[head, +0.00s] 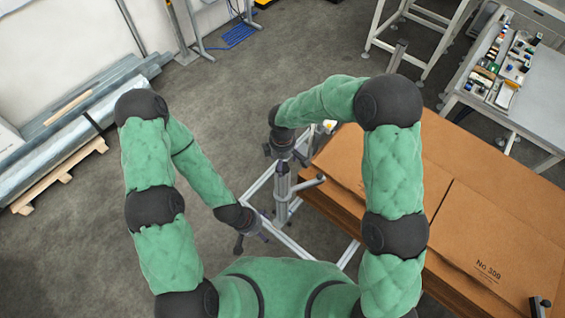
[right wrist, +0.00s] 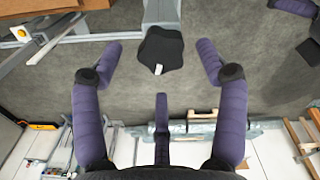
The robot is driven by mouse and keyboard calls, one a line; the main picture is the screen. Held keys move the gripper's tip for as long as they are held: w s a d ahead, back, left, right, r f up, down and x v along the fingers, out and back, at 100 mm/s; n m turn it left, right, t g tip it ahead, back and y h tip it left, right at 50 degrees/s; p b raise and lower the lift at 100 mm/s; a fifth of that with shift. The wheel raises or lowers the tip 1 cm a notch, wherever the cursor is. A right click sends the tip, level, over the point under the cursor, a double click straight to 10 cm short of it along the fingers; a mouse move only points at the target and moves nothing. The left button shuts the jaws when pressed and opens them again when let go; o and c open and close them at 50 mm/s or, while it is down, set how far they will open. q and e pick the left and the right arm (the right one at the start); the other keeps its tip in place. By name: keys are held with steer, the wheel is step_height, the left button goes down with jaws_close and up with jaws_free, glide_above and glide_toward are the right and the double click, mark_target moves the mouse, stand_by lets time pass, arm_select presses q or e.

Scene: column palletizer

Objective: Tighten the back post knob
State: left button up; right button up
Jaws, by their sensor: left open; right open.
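A black lobed knob (right wrist: 160,46) with a small white mark shows in the right wrist view, at the end of a grey metal part (right wrist: 162,11). My right gripper (head: 284,157) is open. Its purple fingers stand on both sides of the knob in that view, with gaps between; how far the knob is in depth I cannot tell. In the head view this gripper is at the top of a grey post (head: 282,188) and hides the knob. My left gripper (head: 254,238) is open and empty, low and left of the post, near a metal frame.
Brown cardboard sheets (head: 460,190) are stacked right of the post, under my right arm. A grey workbench (head: 535,95) with small parts stands at the upper right. Wrapped long bundles (head: 85,115) lie at the left. The floor between is clear.

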steer(key=shift+s+f, duration=0.3)
steer(key=shift+f, duration=0.75)
steer(key=shift+w+f, duration=0.15)
steer(key=shift+f, duration=0.05)
arm_select(q)
steer(key=shift+s+r, duration=0.15)
steer(key=shift+r, duration=0.1)
arm_select(e)
steer(key=shift+c, duration=0.3)
steer(key=c, duration=1.1)
arm_select(q)
steer(key=shift+s, duration=0.1)
arm_select(e)
steer(key=shift+c, duration=0.2)
arm_select(q)
steer(key=shift+f, duration=0.15)
